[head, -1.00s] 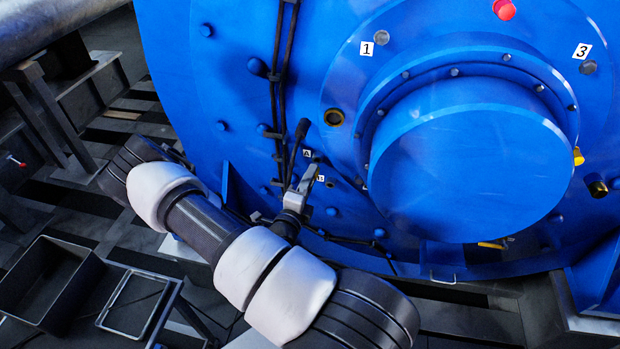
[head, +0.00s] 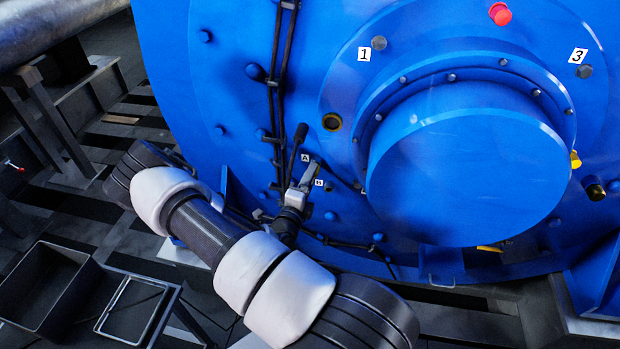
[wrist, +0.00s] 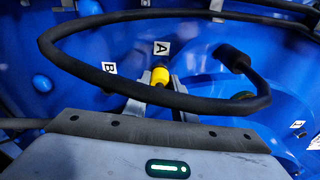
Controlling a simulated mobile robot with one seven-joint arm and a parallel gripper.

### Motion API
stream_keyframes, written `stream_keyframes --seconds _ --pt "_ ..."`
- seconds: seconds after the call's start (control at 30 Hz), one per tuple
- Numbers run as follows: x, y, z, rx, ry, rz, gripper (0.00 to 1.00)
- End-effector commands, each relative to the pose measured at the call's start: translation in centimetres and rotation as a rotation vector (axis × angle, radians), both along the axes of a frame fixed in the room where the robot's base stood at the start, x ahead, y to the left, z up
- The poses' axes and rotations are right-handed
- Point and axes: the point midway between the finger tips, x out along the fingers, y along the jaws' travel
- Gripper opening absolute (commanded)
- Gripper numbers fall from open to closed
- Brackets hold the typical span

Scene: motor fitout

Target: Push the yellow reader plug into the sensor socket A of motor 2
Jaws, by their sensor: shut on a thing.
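The yellow reader plug (wrist: 160,76) sits between the fingertips of my gripper (wrist: 152,92) in the wrist view, close below the label A (wrist: 161,48) on the blue motor face. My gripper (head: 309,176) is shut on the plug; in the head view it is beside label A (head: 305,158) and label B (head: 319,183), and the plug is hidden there. Socket A is hidden behind the plug and fingers, so I cannot tell whether the plug is in it. Label B also shows in the wrist view (wrist: 110,69).
A black cable (wrist: 100,76) loops across the wrist view in front of my fingers, with a thick black end (wrist: 232,60) at the motor. A brass-rimmed port (head: 332,121) and the big round hub (head: 465,175) are to the right. An open bin (head: 45,285) stands lower left.

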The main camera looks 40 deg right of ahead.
Motion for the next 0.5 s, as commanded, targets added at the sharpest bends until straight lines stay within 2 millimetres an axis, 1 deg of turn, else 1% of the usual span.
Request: stream_keyframes --seconds 0.23,0.27,0.3,0.37,0.4,0.5 --pt "0.40 -0.48 0.00 0.001 0.001 0.000 0.02" --pt "0.40 -0.47 -0.01 0.001 0.001 0.000 0.27" --pt "0.38 -0.45 -0.02 0.001 0.001 0.000 0.34" --pt "0.38 -0.45 -0.02 0.001 0.001 0.000 0.44" --pt "0.38 -0.44 -0.02 0.001 0.001 0.000 0.45" --pt "0.38 -0.43 -0.02 0.001 0.001 0.000 0.45"
